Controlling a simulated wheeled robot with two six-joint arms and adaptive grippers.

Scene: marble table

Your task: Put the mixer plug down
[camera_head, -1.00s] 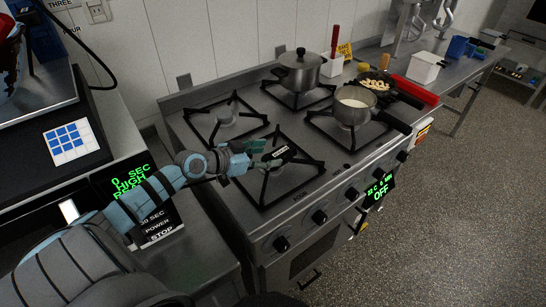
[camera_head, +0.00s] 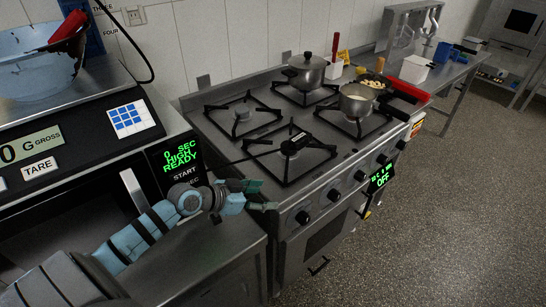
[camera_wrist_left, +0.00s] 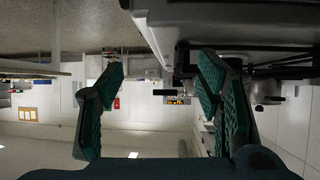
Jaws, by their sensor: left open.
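A small black piece with a pale marking (camera_head: 293,145), which looks like the plug, lies on the front left burner grate of the stove. A thin dark line, perhaps its cord, runs from the grate toward the left edge of the stove. My left gripper (camera_head: 267,197) is open, in front of and left of that burner, near the stove's front left corner and apart from the black piece. In the left wrist view its two green-padded fingers (camera_wrist_left: 160,85) are spread with nothing between them. My right gripper is not in view.
At left are a scale (camera_head: 70,145) with a bowl (camera_head: 40,62) and a microwave (camera_head: 175,162). A black cable hangs by the wall outlet (camera_head: 135,16).

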